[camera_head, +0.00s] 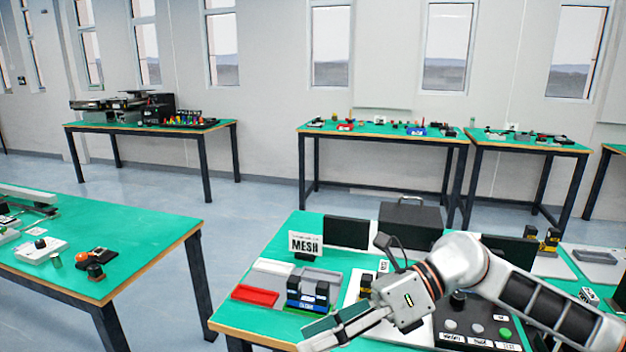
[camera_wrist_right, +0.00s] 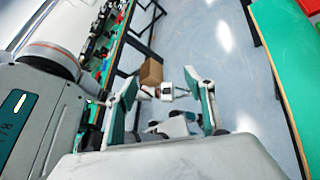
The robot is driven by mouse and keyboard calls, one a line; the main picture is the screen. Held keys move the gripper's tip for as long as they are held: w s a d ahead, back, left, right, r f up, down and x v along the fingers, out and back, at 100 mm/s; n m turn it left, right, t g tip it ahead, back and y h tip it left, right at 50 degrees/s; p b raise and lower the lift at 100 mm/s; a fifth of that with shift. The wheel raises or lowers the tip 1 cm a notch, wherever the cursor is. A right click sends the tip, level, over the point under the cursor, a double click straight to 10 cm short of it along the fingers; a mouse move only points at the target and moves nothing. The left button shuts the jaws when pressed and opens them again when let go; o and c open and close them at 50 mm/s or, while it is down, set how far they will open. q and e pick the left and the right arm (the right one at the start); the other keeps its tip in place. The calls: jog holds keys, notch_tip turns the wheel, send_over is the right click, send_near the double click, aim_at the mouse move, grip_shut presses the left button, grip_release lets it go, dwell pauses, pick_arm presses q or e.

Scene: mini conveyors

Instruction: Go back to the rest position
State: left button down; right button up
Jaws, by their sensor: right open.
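My right gripper (camera_head: 310,338) reaches in from the right in the head view, above the front edge of the near green table (camera_head: 240,318). In the right wrist view its two fingers (camera_wrist_right: 165,105) stand apart with nothing between them, pointing out over the floor. My left gripper does not show in the head view. Small white and dark parts far beyond the fingers in the right wrist view are too small to name.
The near table holds a MESH sign (camera_head: 305,243), a red tray (camera_head: 255,295), a dark box (camera_head: 410,222) and a button panel (camera_head: 478,326) under my right arm. Another green table (camera_head: 130,250) stands at left. Floor (camera_head: 250,210) between tables is clear.

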jog(key=a+r+m+t+y, duration=0.2)
jog(key=a+m+t+y, duration=0.2)
jog(key=m+t+y, duration=0.5)
jog(key=w+d+f+m+t+h+p, duration=0.1)
jog(key=w+d+f+m+t+h, duration=0.35)
jog(key=m, duration=0.65)
jog(key=w+d+f+m+t+h+p, duration=0.1)
jog(key=d+f+m+t+h, duration=0.45)
jog(key=f+m, duration=0.4)
jog(key=s+d+f+m+h, duration=0.2)
jog(key=d+f+m+h, duration=0.1)
jog(key=f+m, duration=0.25)
jog(key=s+d+f+m+h, duration=0.3)
jog(key=d+f+m, duration=0.15)
jog(key=f, duration=0.25)
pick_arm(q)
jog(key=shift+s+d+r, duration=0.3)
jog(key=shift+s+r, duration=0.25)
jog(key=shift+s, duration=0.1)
pick_arm(e)
jog(key=s+d+f+m+g+h, duration=0.2)
jog(key=s+d+f, duration=0.1)
jog(key=s+f, duration=0.3)
jog(key=s+d+f+m+g+h, duration=0.1)
jog(key=s+d+f+m+g, duration=0.2)
jog(key=s+f, duration=0.4)
jog(key=shift+s+f+m+h, duration=0.15)
jog(key=shift+f+m+h, duration=0.25)
jog(key=shift+f, duration=0.15)
